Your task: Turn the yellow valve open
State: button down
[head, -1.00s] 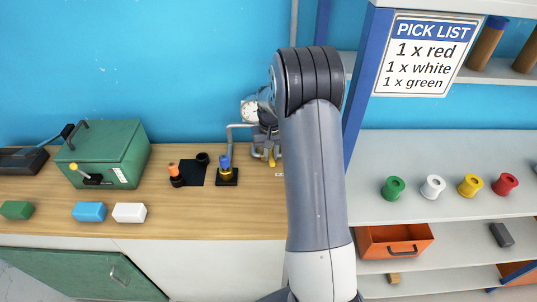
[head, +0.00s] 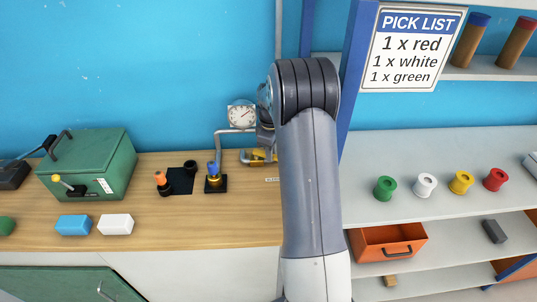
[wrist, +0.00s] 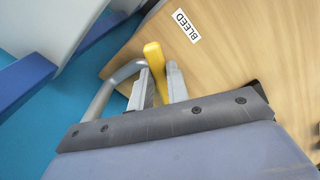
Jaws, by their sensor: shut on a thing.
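The yellow valve handle (wrist: 153,56) shows in the wrist view as a bar between my fingers. My gripper (wrist: 161,82) is shut on it, with one finger on each side. A grey curved pipe (wrist: 112,82) lies just left of the fingers. In the head view the yellow handle (head: 260,154) is small, low against the back wall at the pipe's right, and partly covered by my gripper. My arm hides the area to its right. The valve body is mostly hidden, so the handle's exact angle to the pipe is unclear.
A round gauge (head: 242,116) stands above the pipe. A blue-topped fitting (head: 214,175) is left of the valve, with a green box (head: 88,165) farther left. A BLEED label (wrist: 187,26) lies on the bench. A shelf post (head: 357,80) rises right of my arm.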

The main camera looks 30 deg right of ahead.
jog(key=shift+w+d+n, duration=0.2)
jog(key=shift+w+n, duration=0.15)
jog(key=shift+n, duration=0.5)
jog(key=shift+w+d+n, duration=0.25)
jog(key=shift+w+n, duration=0.05)
jog(key=shift+n, duration=0.5)
jog(key=shift+w+d+n, duration=0.2)
jog(key=shift+w+n, duration=0.15)
jog(key=shift+n, duration=0.5)
jog(key=shift+r, duration=0.1)
jog(key=c, duration=1.4)
grip_release()
jog(key=shift+o, duration=0.2)
notch_tip(320, 180, up, 11)
jog(key=b, duration=0.1)
jog(key=shift+f, duration=0.2)
notch_tip(320, 180, down, 11)
jog(key=shift+r+p, duration=0.1)
jog(key=shift+p, duration=0.45)
jog(key=shift+s, duration=0.1)
